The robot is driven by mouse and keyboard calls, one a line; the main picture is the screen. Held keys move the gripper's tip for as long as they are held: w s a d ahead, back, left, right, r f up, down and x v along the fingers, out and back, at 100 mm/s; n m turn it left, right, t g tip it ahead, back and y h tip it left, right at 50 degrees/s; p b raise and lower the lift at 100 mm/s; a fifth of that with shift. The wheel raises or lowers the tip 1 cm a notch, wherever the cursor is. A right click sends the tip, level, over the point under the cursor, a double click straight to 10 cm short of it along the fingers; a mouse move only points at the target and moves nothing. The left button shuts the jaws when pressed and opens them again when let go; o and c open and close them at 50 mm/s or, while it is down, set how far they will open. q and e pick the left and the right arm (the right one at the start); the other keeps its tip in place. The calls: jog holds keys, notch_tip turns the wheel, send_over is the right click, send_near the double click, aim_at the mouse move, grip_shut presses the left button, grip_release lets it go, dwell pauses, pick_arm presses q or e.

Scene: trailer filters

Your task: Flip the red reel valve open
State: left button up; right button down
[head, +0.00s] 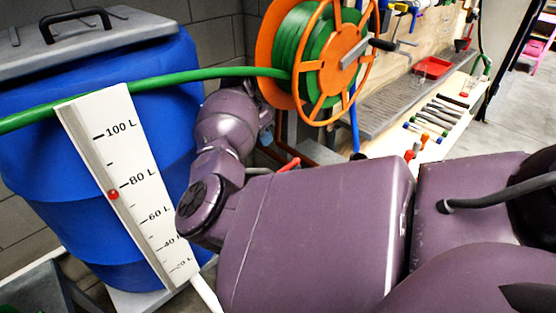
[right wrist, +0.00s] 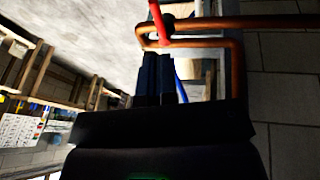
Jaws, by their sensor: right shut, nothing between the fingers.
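In the right wrist view, the red valve handle (right wrist: 160,22) is a short bar by the copper pipe (right wrist: 240,22), just beyond my fingertips. My right gripper (right wrist: 159,58) is shut and empty, its dark fingers side by side, pointing at the pipe loop. I cannot tell whether the fingertips touch the handle. In the head view, a small red bar (head: 288,165) shows above my forearm, below the orange reel (head: 326,92); it may be the same handle. My right gripper there is mostly hidden behind my wrist. My left gripper is out of view.
Green hose (head: 190,77) runs from the reel across the blue barrel (head: 50,190). A white litre gauge (head: 130,160) with a red marker stands in front of the barrel.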

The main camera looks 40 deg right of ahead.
pick_arm(q)
jog(key=b, duration=0.1)
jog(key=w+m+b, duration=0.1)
jog(key=b, duration=0.1)
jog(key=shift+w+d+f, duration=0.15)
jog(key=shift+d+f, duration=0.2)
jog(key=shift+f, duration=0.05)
pick_arm(e)
jog(key=x, duration=1)
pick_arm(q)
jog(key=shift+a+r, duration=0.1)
pick_arm(e)
jog(key=shift+d+r, duration=0.1)
jog(key=shift+r, duration=0.1)
